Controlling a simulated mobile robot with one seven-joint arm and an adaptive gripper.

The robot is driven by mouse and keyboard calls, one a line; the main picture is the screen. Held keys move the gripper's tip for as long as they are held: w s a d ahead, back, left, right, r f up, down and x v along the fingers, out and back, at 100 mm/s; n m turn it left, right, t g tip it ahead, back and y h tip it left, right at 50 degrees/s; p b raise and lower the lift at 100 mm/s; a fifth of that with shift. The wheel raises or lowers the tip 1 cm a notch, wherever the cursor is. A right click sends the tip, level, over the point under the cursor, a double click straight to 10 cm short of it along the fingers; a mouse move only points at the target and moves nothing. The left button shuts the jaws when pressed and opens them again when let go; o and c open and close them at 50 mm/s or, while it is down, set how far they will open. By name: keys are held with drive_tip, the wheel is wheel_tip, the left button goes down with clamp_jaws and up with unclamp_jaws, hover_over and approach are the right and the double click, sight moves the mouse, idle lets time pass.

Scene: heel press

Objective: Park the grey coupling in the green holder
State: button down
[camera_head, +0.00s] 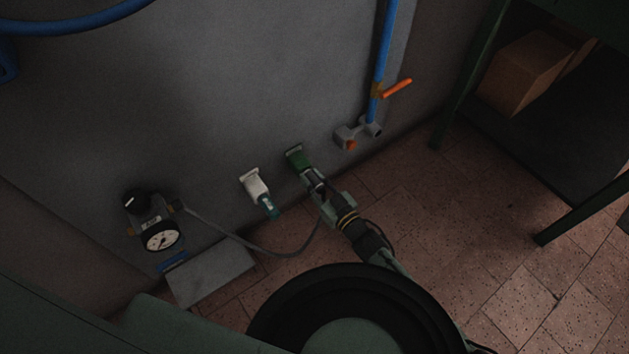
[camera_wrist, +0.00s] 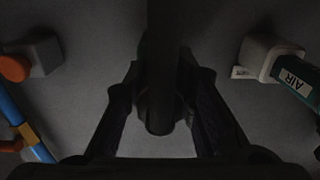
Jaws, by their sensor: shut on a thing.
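The green holder (camera_head: 298,158) is fixed low on the grey wall in the head view. My gripper (camera_head: 315,180) points at it from the lower right, its fingertips close to the holder's lower end. In the wrist view, my gripper (camera_wrist: 160,88) is shut on the grey coupling (camera_wrist: 160,118), a dark cylinder between the two fingers. The fingers and the dim light hide much of the coupling in the head view. I cannot tell whether the coupling touches the holder or sits in it. The green holder cannot be made out in the wrist view.
A white holder (camera_head: 254,185) with a green "AIR"-labelled piece (camera_head: 268,207) is left of the green holder. A hose (camera_head: 235,238) runs from the gauge unit (camera_head: 158,238) towards my gripper.

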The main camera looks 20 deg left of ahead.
drive_tip(key=shift+a, duration=0.1)
drive_tip(key=c, duration=1.3)
unclamp_jaws()
drive_tip(key=shift+w, duration=0.1)
drive_tip(key=v, duration=1.2)
drive_tip(key=shift+r, duration=0.1)
